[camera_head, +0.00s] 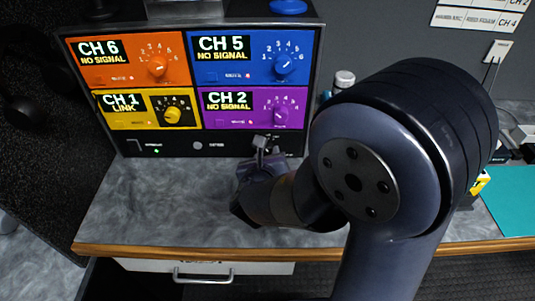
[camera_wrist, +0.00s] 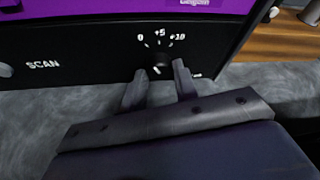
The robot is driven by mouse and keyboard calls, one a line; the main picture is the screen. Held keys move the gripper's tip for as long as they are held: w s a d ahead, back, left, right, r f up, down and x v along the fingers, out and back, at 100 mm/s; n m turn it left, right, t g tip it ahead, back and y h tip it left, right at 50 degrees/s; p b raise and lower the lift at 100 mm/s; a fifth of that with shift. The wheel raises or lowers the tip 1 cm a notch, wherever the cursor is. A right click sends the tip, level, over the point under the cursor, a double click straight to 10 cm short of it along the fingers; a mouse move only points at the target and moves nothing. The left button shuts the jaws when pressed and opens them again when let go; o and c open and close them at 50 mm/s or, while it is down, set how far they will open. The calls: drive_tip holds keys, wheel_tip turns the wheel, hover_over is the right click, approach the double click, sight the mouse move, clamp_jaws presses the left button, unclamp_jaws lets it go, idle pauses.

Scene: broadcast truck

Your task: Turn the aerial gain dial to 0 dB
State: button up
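The aerial gain dial (camera_wrist: 158,71) is a small dark knob on the black lower panel, with the marks 0, +5 and +10 above it in the wrist view. A pale pointer line shows on it, but I cannot tell exactly which mark it faces. My gripper (camera_wrist: 160,80) has its two fingers apart, one at each side of the dial in this view. I cannot tell whether they touch it. In the head view my gripper (camera_head: 266,146) is at the lower right of the panel and hides the dial.
Above are four coloured channel modules: orange CH 6 (camera_head: 115,62), blue CH 5 (camera_head: 235,76), yellow CH 1 (camera_head: 137,119) and purple CH 2 (camera_head: 235,124), each with a knob. A SCAN label (camera_wrist: 42,65) is left of the dial. The grey worktop (camera_head: 160,205) is clear at the left.

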drive_tip(key=o, duration=0.4)
drive_tip(key=p+v, duration=0.1)
drive_tip(key=v, duration=1)
drive_tip(key=shift+p, duration=0.35)
drive_tip(key=shift+w+d, duration=0.1)
drive_tip(key=shift+w, duration=0.05)
drive_tip(key=b+x, duration=0.1)
drive_tip(key=x, duration=0.9)
drive_tip(key=shift+w+f+b, duration=0.2)
drive_tip(key=shift+w+b, duration=0.15)
drive_tip(key=shift+s, duration=0.1)
